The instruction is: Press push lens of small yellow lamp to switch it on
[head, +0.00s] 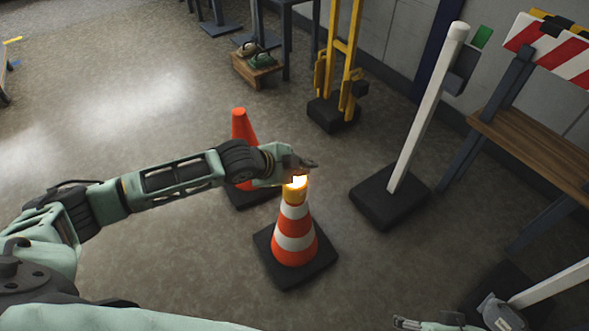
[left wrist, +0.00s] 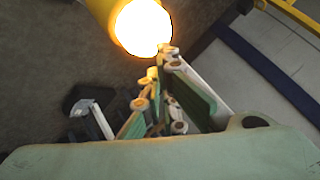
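The small yellow lamp (head: 296,188) sits on top of an orange-and-white striped cone (head: 295,236), and its lens glows bright. In the left wrist view the lit lens (left wrist: 143,27) is at the top, with a yellow housing behind it. My left gripper (head: 309,164) is at the lamp's top in the head view. In the left wrist view its fingertips (left wrist: 164,64) are together, empty, and overlap the lens's lower edge; I cannot tell whether they touch it. My right gripper (head: 425,325) shows only partly at the bottom edge.
A plain orange cone (head: 243,130) stands behind my left arm. A white post (head: 425,110) on a black base stands to the right. A wooden shelf (head: 535,150) with a striped barrier (head: 552,50) is farther right.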

